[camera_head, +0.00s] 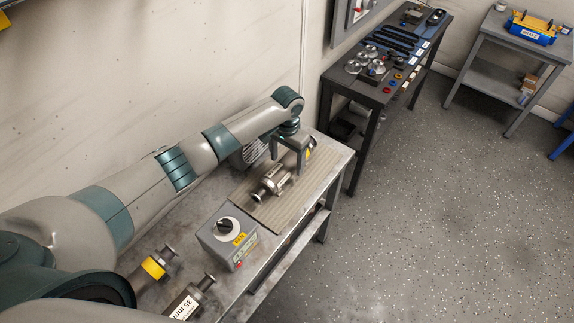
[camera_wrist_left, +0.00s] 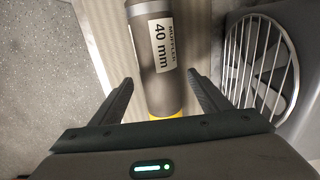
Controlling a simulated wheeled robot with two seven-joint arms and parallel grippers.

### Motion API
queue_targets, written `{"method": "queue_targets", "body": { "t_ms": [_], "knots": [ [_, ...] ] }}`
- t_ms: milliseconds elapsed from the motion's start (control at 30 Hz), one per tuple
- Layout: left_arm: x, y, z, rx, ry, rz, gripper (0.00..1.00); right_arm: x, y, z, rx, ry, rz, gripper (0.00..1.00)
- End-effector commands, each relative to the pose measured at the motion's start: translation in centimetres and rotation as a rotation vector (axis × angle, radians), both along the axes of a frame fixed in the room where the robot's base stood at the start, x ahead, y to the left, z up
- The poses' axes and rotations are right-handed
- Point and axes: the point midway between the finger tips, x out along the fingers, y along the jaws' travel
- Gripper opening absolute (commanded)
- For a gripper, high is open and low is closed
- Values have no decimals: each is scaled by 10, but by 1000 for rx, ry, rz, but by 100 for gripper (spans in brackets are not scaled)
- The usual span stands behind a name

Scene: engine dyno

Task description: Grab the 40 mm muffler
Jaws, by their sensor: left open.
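The 40 mm muffler (camera_wrist_left: 157,62) is a grey-brown cylinder with a white label reading "MUFFLER 40 mm" and a yellow band at its near end in the left wrist view. In the head view its metal end (camera_head: 270,183) shows on the ribbed mat, partly hidden by my gripper. My left gripper (camera_wrist_left: 160,82) is open, with one finger on each side of the muffler in the picture and visible gaps between. In the head view this gripper (camera_head: 290,152) is over the mat. My right gripper is not in view.
A grey control box (camera_head: 229,236) with a knob stands on the bench. A 35 mm muffler (camera_head: 187,301) and a yellow-banded one (camera_head: 153,268) lie at the near end. A round grille (camera_wrist_left: 262,65) stands beside the mat. A dark tool table (camera_head: 345,83) is beyond.

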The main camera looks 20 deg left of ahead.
Motion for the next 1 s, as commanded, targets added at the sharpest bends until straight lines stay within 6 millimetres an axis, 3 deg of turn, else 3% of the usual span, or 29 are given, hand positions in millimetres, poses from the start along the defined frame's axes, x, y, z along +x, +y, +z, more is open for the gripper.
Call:
{"method": "queue_targets", "body": {
  "t_ms": [167,267,433,467,767,1000],
  "knots": [
    [0,0,0,0,0,0,70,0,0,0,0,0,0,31],
    [0,0,1,0,0,1,51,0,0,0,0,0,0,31],
    [0,0,1,0,0,1,10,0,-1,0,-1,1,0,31],
    [1,0,2,-1,-2,1,8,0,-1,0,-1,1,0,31],
    [1,0,3,-1,-3,0,8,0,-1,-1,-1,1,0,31],
    [2,0,18,-2,-5,1,8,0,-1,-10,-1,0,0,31]
  ]
}}
